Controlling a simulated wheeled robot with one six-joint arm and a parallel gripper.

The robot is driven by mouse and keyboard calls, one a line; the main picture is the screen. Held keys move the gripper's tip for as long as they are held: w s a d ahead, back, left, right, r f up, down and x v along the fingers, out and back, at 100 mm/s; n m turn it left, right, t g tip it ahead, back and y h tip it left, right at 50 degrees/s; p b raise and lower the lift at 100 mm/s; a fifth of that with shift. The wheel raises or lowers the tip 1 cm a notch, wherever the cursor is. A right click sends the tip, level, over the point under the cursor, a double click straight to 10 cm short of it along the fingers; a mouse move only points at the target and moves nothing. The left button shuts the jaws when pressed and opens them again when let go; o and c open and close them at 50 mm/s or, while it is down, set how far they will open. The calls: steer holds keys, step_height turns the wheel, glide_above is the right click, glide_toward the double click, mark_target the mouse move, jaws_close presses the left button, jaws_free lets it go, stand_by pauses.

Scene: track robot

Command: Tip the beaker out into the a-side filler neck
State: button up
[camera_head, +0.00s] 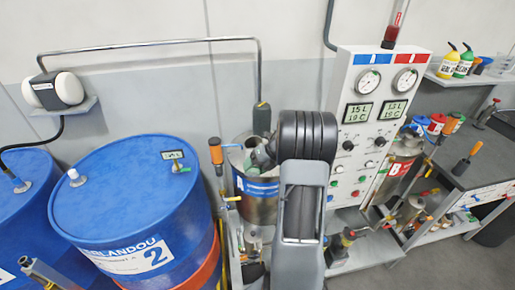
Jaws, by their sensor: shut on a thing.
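The a-side tank is a steel vessel with a blue and white label (258,188), left of my arm in the head view. Its top is partly covered by a grey-green rounded part (262,155) that I cannot identify for sure. I cannot clearly pick out the a-side filler neck there. My own arm, with a black ribbed joint, stands in front of the tank's right side. The jaws of my gripper are hidden behind it. I cannot make out the beaker, so its tilt and contents cannot be told.
Two blue drums, the nearer marked 2 (135,205), stand at the left. An orange-handled part (215,150) rises beside the tank. The gauge panel (370,125) and red-labelled B tank (398,168) are to the right. A dark bench (475,150) stands far right.

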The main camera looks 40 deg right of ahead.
steer(key=shift+g+b, duration=0.3)
steer(key=shift+w, duration=0.1)
steer(key=shift+f+m+g+y, duration=0.15)
steer(key=shift+m+g+y, duration=0.15)
steer(key=shift+y, duration=0.2)
steer(key=shift+w+d, duration=0.2)
steer(key=shift+w+d+r+m+g+y, duration=0.3)
steer(key=shift+r+g+y, duration=0.1)
steer(key=shift+r+g, duration=0.1)
stand_by(0.9)
steer(key=shift+m+g+y, duration=0.5)
steer(key=shift+g+y, duration=0.4)
steer(key=shift+w+d+r, duration=0.1)
steer(key=shift+w+r, duration=0.05)
steer(key=shift+r, duration=0.5)
steer(key=shift+w+d+r, duration=0.15)
steer(key=shift+r, duration=0.55)
steer(key=shift+w+d+r, duration=0.1)
steer(key=shift+w+r, duration=0.05)
steer(key=shift+r, duration=0.5)
